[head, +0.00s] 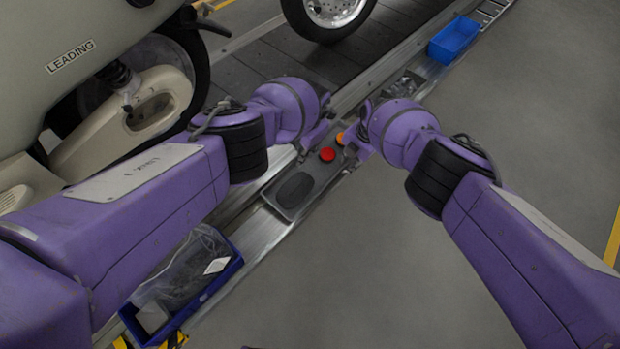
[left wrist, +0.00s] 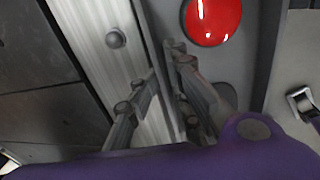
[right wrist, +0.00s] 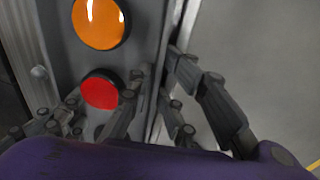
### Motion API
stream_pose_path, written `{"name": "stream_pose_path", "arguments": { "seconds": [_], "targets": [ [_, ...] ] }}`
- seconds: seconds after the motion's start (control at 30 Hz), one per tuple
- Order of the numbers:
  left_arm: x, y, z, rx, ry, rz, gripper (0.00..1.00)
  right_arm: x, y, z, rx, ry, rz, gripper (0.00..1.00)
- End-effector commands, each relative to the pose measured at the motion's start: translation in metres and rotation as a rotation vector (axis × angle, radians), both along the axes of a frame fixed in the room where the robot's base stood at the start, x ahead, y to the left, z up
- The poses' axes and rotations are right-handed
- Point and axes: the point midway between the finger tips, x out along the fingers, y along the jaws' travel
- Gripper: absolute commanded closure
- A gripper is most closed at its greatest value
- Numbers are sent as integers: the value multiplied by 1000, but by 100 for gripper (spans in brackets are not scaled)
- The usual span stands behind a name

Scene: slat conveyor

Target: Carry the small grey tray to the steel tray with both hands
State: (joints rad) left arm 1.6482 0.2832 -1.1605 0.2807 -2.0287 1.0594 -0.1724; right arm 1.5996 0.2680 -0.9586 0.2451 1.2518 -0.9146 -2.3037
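The small grey tray (head: 284,212) lies along the metal ledge, with a dark oval area at its near end and a red round piece (head: 327,155) and an orange one (head: 341,138) towards its far end. My left gripper (left wrist: 165,62) is shut on the tray's wall on the conveyor side, one finger on each side of it. My right gripper (right wrist: 155,65) is shut on the opposite wall, beside the red and orange pieces. In the head view both fingertips are largely hidden by my wrists. A shiny steel tray (head: 404,86) seems to sit farther along the ledge, partly hidden by my right wrist.
A blue bin (head: 454,40) stands at the ledge's far end. Another blue bin (head: 222,277) with a bagged item is at the near left. A scooter-like vehicle (head: 60,90) stands on the slat conveyor (head: 270,68). The floor (head: 375,265) at right is clear.

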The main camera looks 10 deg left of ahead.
Motion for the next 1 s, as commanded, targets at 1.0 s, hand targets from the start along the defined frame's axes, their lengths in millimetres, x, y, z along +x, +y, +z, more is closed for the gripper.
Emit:
{"name": "stream_pose_path", "arguments": {
  "seconds": [1.0],
  "targets": [
    [-3,-5,3,-10,8,2,77,-9,9,-7,12,17,5,77]
  ]
}}
